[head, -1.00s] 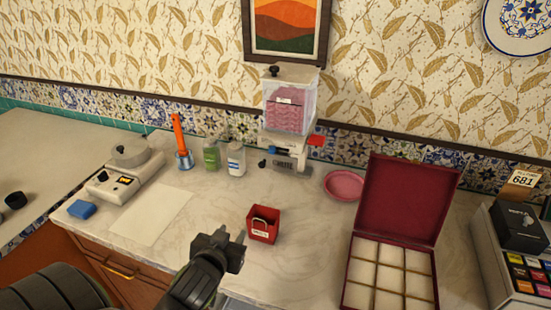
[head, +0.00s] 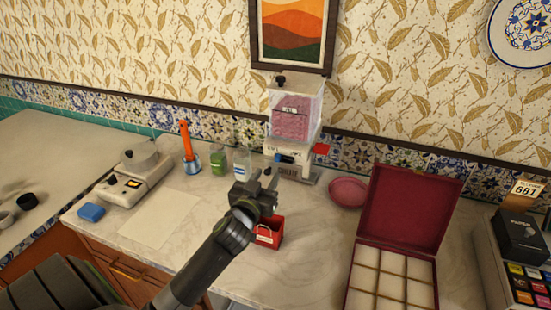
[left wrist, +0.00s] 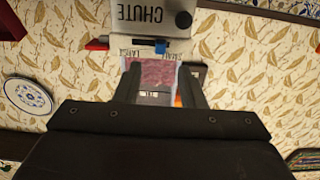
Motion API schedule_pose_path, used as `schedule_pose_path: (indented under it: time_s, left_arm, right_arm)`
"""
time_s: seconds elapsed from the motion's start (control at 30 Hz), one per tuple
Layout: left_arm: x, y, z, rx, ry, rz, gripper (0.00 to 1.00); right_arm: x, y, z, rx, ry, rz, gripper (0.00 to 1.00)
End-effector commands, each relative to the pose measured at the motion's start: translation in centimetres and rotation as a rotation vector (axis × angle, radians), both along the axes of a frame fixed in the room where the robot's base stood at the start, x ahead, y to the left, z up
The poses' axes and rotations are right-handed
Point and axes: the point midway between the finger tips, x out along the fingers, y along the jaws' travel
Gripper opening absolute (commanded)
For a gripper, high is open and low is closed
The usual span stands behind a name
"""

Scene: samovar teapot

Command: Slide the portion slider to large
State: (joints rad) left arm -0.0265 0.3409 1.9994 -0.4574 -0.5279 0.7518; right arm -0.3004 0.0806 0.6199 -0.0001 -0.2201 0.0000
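The dispenser (head: 293,118) stands against the back wall, with a clear hopper of pink contents above a white base. Its blue slider knob (head: 284,158) is on the front of the base. In the left wrist view, which is upside down, the blue slider knob (left wrist: 161,46) sits toward the SMALL label, away from the LARGE label (left wrist: 130,53). My left gripper (head: 264,178) is open and empty, in front of and below the slider, apart from it. Its two fingers also show in the left wrist view (left wrist: 160,84). My right gripper is not in view.
A red container (head: 268,238) stands below my left gripper, partly hidden. A pink bowl (head: 348,192) and an open maroon box (head: 408,215) are to the right. Jars (head: 242,160), an orange-handled tool (head: 187,145) and a scale (head: 130,188) are to the left.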

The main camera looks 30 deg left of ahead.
Motion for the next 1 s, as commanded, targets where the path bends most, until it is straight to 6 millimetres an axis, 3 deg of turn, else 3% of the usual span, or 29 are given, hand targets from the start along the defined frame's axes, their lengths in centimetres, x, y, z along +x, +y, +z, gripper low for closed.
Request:
schedule_pose_path:
  time_s: [0.3,0.5,0.93,1.0]
  left_arm:
    - [5.0,1.2,0.2,0.0,0.001,0.001,0.36]
    - [6.9,1.7,0.1,0.0,0.0,0.001,0.36]
    - [7.5,1.8,0.0,0.0,0.0,0.0,0.36]
    - [7.5,1.8,0.0,0.0,0.0,0.0,0.28]
  right_arm:
    - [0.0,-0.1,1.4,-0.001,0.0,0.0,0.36]
    - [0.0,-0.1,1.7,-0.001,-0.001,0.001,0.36]
    - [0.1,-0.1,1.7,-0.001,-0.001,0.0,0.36]
    - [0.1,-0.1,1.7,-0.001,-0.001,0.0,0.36]
